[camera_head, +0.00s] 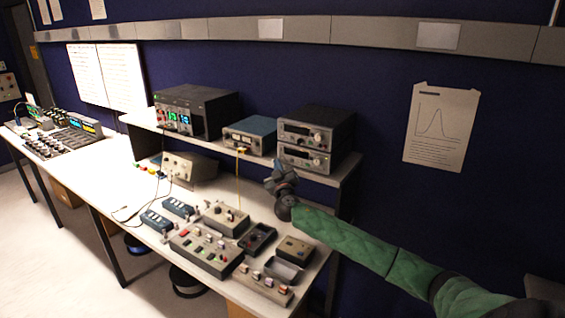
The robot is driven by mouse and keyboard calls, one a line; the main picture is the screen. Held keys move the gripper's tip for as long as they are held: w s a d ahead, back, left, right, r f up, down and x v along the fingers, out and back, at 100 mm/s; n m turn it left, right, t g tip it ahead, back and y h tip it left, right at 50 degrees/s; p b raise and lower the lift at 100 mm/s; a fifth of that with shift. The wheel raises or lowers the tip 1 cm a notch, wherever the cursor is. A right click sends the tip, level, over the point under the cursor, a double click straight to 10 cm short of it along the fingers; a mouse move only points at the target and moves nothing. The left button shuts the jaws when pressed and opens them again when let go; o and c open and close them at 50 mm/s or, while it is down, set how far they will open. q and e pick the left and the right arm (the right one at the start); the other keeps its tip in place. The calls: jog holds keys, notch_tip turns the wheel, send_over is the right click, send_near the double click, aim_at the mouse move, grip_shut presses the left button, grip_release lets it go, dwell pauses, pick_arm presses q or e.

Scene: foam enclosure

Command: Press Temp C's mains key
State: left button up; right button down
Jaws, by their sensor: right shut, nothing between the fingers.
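My right arm comes in from the right in a green sleeve. My right gripper (279,170) is shut and empty, in front of the shelf's right part, below the stacked grey instruments. From this angle I cannot tell how far it is from them. The labels are too small to read, so I cannot tell which unit is Temp C or where its mains key is. Candidate units are the two stacked grey instruments (312,138), the blue-topped meter box (250,134) and the large black unit (196,108) with green displays. My left gripper is out of view.
The white bench (118,188) holds several control boxes, including a large switch panel (207,250), a grey box (226,218) and an empty tray (284,270). A yellow cable (238,185) hangs from the shelf. More instruments stand far left. Bare bench lies left of the boxes.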

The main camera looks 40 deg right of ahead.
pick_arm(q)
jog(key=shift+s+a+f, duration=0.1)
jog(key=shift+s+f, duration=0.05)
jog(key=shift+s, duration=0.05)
pick_arm(e)
jog(key=shift+d, duration=0.3)
dwell(1.4)
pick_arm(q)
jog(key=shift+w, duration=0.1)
